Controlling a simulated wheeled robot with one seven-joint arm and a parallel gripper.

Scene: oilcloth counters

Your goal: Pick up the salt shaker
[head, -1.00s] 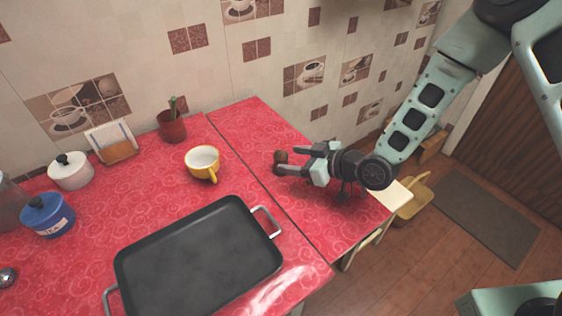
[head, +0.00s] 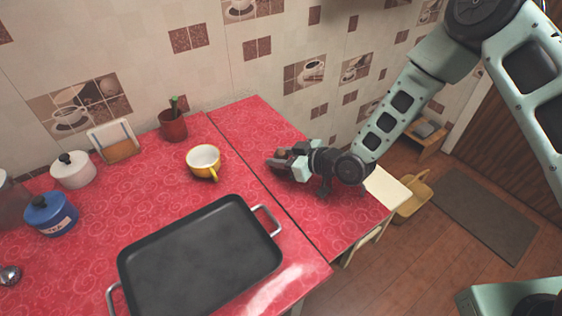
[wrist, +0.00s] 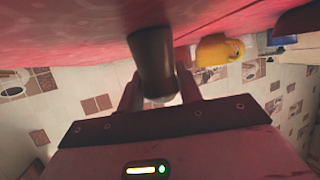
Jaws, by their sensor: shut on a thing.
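The salt shaker is a small dark brown object with a lighter end. In the wrist view the salt shaker (wrist: 153,65) sits between the two fingers, against the red oilcloth. My gripper (wrist: 158,90) is shut on it. In the head view my gripper (head: 277,160) is low over the right-hand counter, reaching left. There the shaker is mostly hidden by the fingers. I cannot tell whether its base touches the cloth.
A yellow cup (head: 203,160) stands left of my gripper, across the counter seam. A black roasting pan (head: 200,255) lies in front. A brown pot (head: 173,125), a white pot (head: 72,170) and a blue pot (head: 50,213) stand farther left. The right counter (head: 325,225) is otherwise clear.

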